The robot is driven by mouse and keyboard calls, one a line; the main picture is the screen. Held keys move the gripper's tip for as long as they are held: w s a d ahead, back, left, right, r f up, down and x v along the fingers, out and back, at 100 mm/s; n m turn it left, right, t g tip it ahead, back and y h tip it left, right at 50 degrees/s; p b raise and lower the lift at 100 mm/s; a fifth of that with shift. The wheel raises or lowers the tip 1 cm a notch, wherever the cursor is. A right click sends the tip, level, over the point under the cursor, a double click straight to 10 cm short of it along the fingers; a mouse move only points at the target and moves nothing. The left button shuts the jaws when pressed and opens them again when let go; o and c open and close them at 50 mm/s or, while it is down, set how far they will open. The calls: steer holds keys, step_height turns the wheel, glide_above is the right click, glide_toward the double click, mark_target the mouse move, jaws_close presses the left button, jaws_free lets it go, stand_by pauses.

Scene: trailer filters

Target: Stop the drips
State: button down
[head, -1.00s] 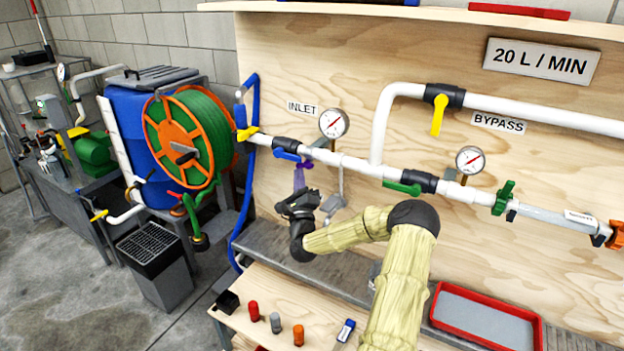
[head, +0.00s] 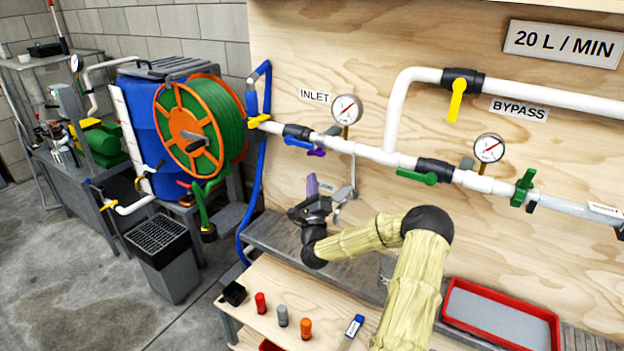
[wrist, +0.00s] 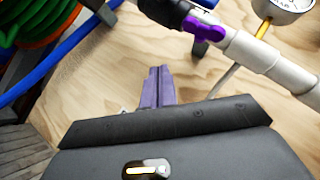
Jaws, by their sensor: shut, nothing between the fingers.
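The pipe run (head: 365,152) crosses the plywood panel, with no drip clearly visible. A small purple fitting (head: 317,153) sits under the inlet pipe; it also shows in the wrist view (wrist: 205,30). A blue handle (head: 298,142) and a green handle (head: 417,177) lie roughly along the pipe. The yellow bypass handle (head: 456,100) hangs down, across its pipe. A green clamp-like fitting (head: 523,187) is farther right. My gripper (head: 312,182) is below the purple fitting and apart from it. Its purple fingers (wrist: 158,82) are shut and empty in the wrist view.
A wooden shelf (head: 285,335) holds a red (head: 260,303), a grey (head: 282,316) and an orange plug-like piece (head: 305,328). A red tray (head: 500,315) stands right of my arm. A green hose reel (head: 200,125), blue barrel (head: 135,110) and grilled bin (head: 165,255) stand left.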

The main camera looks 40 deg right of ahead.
steer(key=s+a+f+b, duration=0.1)
steer(key=s+a+f, duration=0.2)
steer(key=a+f, duration=0.2)
steer(key=shift+a+f, duration=0.2)
steer(key=shift+f, duration=0.2)
steer(key=shift+a, duration=0.1)
steer(key=shift+s, duration=0.15)
